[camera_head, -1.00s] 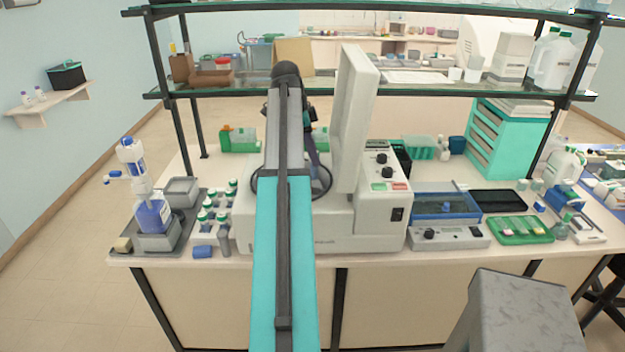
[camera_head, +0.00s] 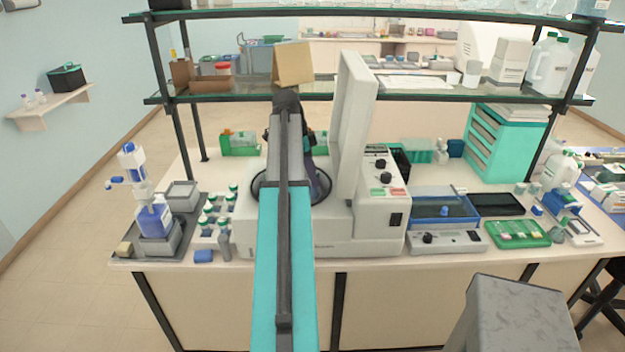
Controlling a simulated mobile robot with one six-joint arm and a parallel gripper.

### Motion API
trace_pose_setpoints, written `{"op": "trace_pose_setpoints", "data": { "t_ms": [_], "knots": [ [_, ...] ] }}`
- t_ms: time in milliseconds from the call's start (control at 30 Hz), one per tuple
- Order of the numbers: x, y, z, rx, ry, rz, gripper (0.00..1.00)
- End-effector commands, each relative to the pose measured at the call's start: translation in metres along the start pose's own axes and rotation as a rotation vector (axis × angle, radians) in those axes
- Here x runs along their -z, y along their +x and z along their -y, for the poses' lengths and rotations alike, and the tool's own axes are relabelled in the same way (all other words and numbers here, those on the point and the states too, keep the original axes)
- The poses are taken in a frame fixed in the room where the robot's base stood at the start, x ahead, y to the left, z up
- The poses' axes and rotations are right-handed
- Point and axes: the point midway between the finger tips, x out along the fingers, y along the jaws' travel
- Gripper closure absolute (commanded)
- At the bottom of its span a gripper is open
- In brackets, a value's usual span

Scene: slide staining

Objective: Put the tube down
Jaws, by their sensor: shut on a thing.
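My arm reaches over a white machine (camera_head: 362,235) that looks like a centrifuge, its tall lid (camera_head: 352,125) standing open. A dark wrist part of mine shows just right of the arm, over the machine's round opening (camera_head: 325,186). My gripper's fingers are hidden behind the arm, so I cannot see them or any tube in them. The inside of the opening is mostly hidden too. Several small green-capped tubes (camera_head: 228,198) stand left of the machine.
A blue-liquid bottle (camera_head: 154,217) with a dispenser stands at left. A blue water bath (camera_head: 446,207), a dark tray (camera_head: 495,204) and a green slide tray (camera_head: 517,233) lie at right. A glass shelf (camera_head: 420,94) crosses above the bench. The lid is close right of my arm.

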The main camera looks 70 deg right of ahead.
Motion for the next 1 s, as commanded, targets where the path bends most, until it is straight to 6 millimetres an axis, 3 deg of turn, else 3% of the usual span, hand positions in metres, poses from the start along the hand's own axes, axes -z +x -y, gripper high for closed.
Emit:
{"op": "trace_pose_setpoints", "data": {
  "t_ms": [300,1000],
  "knots": [
    [-0.007,0.021,-0.001,-0.001,0.000,0.000,0.96],
    [-0.011,0.030,0.000,0.000,-0.001,0.000,0.96]
  ]
}}
